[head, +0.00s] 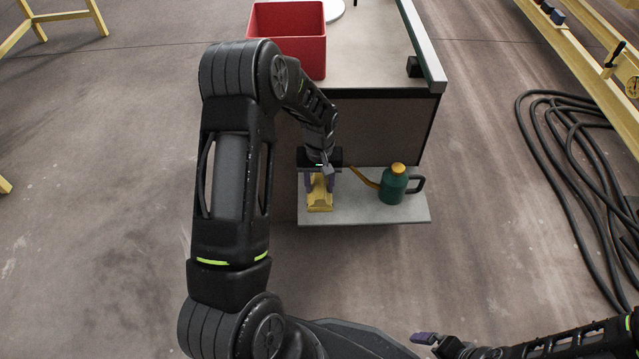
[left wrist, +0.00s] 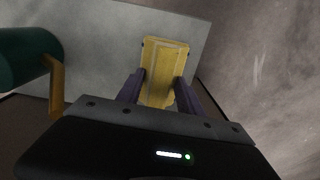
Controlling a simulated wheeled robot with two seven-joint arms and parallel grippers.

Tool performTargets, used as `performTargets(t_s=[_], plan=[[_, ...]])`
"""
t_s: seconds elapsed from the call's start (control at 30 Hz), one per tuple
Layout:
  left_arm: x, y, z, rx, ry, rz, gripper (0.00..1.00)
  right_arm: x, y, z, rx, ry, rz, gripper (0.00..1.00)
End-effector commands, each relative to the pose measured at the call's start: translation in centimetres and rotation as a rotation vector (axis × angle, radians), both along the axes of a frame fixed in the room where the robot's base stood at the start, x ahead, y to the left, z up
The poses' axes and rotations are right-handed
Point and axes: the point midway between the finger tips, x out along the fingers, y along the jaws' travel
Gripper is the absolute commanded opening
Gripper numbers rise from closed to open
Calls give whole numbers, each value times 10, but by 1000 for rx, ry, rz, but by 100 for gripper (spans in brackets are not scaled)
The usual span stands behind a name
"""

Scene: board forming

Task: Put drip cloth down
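The drip cloth (head: 319,201) is a yellow folded piece over the left part of a light grey low shelf. In the left wrist view the cloth (left wrist: 164,70) lies between the two purple fingers of my left gripper (left wrist: 160,90), which press against its sides. In the head view my left gripper (head: 320,180) points down at the shelf with the cloth between its fingers. I cannot tell whether the cloth's underside touches the shelf. My right gripper (head: 425,339) shows only in part at the bottom edge, away from the shelf; its opening is unclear.
A green can with a yellow cap (head: 393,184) stands on the shelf (head: 363,212) right of the cloth, its spout toward my left gripper. A red bin (head: 291,42) stands on the bench top (head: 375,50) above. Black hose (head: 560,150) lies on the floor at right.

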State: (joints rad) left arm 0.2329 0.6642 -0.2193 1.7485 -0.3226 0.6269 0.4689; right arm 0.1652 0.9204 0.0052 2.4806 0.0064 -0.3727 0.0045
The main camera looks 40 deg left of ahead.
Motion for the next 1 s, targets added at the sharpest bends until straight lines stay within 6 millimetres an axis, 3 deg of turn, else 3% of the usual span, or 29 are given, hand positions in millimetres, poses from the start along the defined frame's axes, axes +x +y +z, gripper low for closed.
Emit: performTargets(t_s=[0.27, 0.43, 0.8, 1.0], plan=[[0, 0, 1, 0, 0, 0, 45, 0, 0, 1, 0, 0, 0, 100], [0, 0, 14, 1, -1, 0, 45, -1, 0, 7, 1, 3, 1, 100], [1, 0, 86, 1, -4, 0, 45, -6, 3, 31, 6, 12, 11, 100], [0, 0, 116, 0, -2, 1, 45, -8, 5, 39, 10, 17, 18, 100]])
